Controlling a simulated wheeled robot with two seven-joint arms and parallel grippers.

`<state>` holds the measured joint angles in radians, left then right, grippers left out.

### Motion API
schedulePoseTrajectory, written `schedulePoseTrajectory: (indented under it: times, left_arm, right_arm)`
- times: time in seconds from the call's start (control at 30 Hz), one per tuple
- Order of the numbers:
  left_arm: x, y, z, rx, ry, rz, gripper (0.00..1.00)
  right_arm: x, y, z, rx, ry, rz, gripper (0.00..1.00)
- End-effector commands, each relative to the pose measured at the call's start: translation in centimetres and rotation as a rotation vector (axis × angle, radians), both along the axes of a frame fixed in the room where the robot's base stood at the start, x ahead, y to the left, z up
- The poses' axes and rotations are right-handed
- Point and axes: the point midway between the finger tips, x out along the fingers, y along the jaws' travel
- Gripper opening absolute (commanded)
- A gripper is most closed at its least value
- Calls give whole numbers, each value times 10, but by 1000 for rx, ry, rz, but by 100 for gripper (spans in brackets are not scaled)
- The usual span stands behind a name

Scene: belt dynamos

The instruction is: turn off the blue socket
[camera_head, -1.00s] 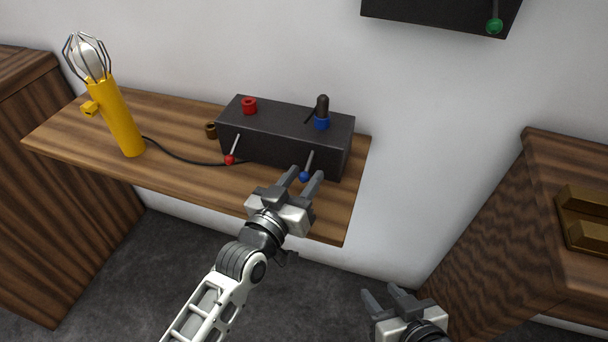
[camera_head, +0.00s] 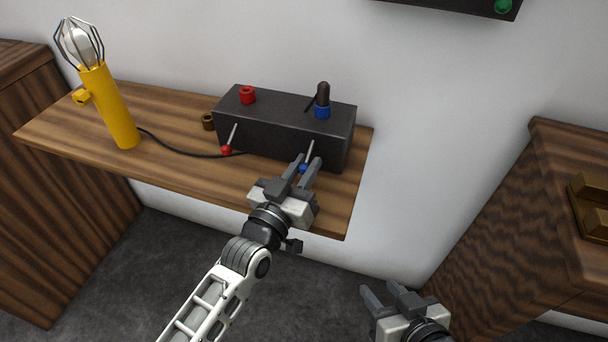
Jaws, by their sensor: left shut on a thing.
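A black box (camera_head: 262,132) stands on the wooden shelf. On its top are a red socket (camera_head: 247,94) at the left and a blue socket (camera_head: 322,112) at the right, with a black plug (camera_head: 323,93) standing in the blue one. On its front a lever with a red ball (camera_head: 226,149) and a lever with a blue ball (camera_head: 303,168) both point down. My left gripper (camera_head: 306,170) is shut on the blue-ball lever, its fingers partly hiding the ball. My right gripper (camera_head: 382,294) is low at the right, its fingers apart and empty.
A yellow caged lamp (camera_head: 108,105) stands on the shelf (camera_head: 180,168), its black cable running to the box. A small brown ring (camera_head: 208,121) lies beside the box. Wooden cabinets stand left (camera_head: 60,200) and right (camera_head: 500,220). A black panel with a green knob (camera_head: 503,6) is above.

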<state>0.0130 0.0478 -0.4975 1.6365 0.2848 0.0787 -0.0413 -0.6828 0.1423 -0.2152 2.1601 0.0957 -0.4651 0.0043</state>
Motion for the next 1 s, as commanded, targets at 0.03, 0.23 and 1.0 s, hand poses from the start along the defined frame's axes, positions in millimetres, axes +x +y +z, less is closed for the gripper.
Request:
schedulePoseTrajectory:
  times: [0.03, 0.23, 1.0]
  left_arm:
    - [1, 0, -5, -3, -15, -1, 0]
    - [1, 0, -2, -9, -29, -1, 0]
    - [-28, 15, -8, -6, -23, -1, 38]
  right_arm:
    - [1, 1, -3, 11, -6, -3, 39]
    - [0, 3, 4, 27, -8, -9, 39]
    - [-2, 1, 0, 21, -2, -10, 39]
